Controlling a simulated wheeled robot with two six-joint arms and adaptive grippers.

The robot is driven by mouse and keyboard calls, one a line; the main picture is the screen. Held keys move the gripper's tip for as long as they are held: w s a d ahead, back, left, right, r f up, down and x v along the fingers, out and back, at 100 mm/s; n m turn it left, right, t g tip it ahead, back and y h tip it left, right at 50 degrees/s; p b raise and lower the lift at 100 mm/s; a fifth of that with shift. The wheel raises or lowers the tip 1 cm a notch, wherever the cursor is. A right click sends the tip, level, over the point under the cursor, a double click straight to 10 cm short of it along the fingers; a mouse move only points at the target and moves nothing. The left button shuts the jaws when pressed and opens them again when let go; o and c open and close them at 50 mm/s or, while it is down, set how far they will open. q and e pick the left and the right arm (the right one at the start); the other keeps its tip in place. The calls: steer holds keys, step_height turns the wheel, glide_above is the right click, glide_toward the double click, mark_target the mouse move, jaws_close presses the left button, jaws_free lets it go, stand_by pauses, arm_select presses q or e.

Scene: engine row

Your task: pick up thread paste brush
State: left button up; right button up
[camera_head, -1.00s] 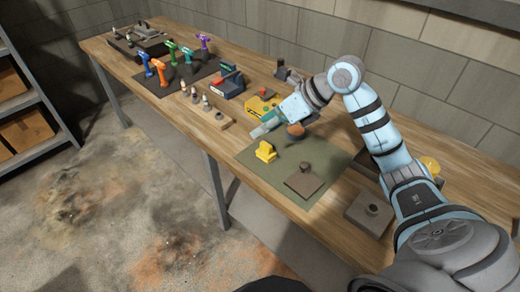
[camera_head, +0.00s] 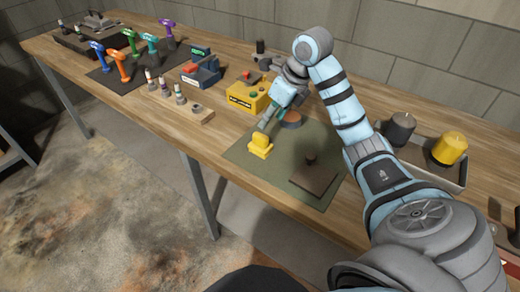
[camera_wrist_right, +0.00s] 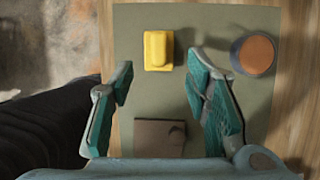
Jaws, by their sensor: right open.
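No thread paste brush can be told for certain. A yellow piece (camera_head: 260,145) with a block base and raised part stands on the green mat (camera_head: 240,156); it also shows in the right wrist view (camera_wrist_right: 158,50). My right gripper (camera_head: 268,120) is open and empty, above the mat's back left part, near the yellow piece. In the right wrist view its fingers (camera_wrist_right: 160,72) are apart, with the yellow piece ahead between their lines. A round tin with an orange-brown top (camera_wrist_right: 257,53) sits to the right. My left gripper is not in view.
A brown plate with a knob (camera_head: 314,178) lies on the mat. A yellow box (camera_head: 243,97) and a wooden rack with small bottles (camera_head: 205,117) stand to the left. Coloured drills (camera_head: 119,66) stand farther left. A tray (camera_head: 455,186) with two cylinders is at right.

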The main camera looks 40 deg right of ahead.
mark_target(261, 135)
steer(key=b+x, duration=0.1)
steer(key=x, duration=0.9)
steer(key=shift+s, duration=0.2)
jaws_close()
